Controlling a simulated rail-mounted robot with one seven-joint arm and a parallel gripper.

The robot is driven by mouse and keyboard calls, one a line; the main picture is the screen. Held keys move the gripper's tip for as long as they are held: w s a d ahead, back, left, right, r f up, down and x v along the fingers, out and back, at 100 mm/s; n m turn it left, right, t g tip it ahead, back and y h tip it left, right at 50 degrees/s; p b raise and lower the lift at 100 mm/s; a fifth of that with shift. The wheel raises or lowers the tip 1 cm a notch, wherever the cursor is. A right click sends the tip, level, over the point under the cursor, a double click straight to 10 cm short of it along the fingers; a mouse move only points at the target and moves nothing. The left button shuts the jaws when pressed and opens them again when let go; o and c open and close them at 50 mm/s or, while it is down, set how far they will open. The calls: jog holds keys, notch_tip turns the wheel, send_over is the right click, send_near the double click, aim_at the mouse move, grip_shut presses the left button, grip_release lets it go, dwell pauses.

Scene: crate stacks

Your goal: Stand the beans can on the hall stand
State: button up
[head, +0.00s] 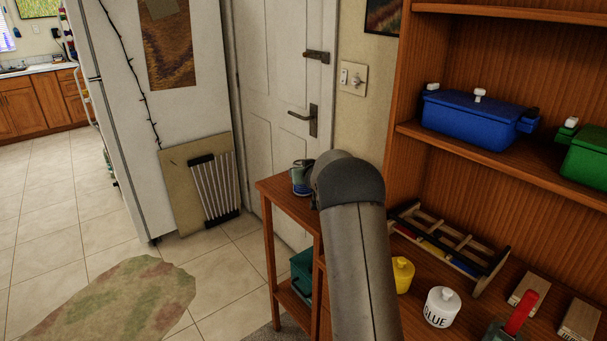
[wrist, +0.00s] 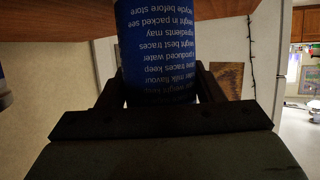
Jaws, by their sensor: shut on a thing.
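A blue can (wrist: 155,48) with white small print shows upside down in the wrist view. The side I see carries no product name, so I cannot confirm it is the beans can. My gripper (wrist: 160,85) is shut on it, one finger on each side. In the head view the can (head: 299,178) shows at the top of the wooden hall stand (head: 278,190), left of my arm's end. My arm hides part of it and most of the gripper. The can looks upright. Its base is out of the wrist view, so I cannot tell whether it touches the top.
A teal object (head: 302,268) sits on the stand's lower shelf. To the right, a wooden shelf unit (head: 450,148) holds a blue box (head: 475,120), a green box (head: 588,155), a rack (head: 450,245), a yellow pot (head: 402,275) and a white jar (head: 441,306). A door (head: 275,95) stands behind.

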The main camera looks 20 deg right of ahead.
jog(key=shift+f, duration=0.15)
jog(key=o, duration=1.4)
jog(key=shift+r, duration=0.2)
jog(key=b+v, duration=0.2)
jog(key=v, duration=1)
jog(key=s+a+f+g, duration=0.2)
jog(key=s+a+g, duration=0.2)
jog(key=s, duration=1)
jog(key=s+a+f+n+g+y, duration=0.1)
jog(key=s+a+f+g, duration=0.2)
jog(key=s+a, duration=0.8)
jog(key=s+a+f+n+g+y, duration=0.1)
jog(key=s+a+f+g, duration=0.2)
jog(key=s, duration=1.5)
jog(key=a+g, duration=0.3)
jog(key=a, duration=0.1)
jog(key=shift+a, duration=0.25)
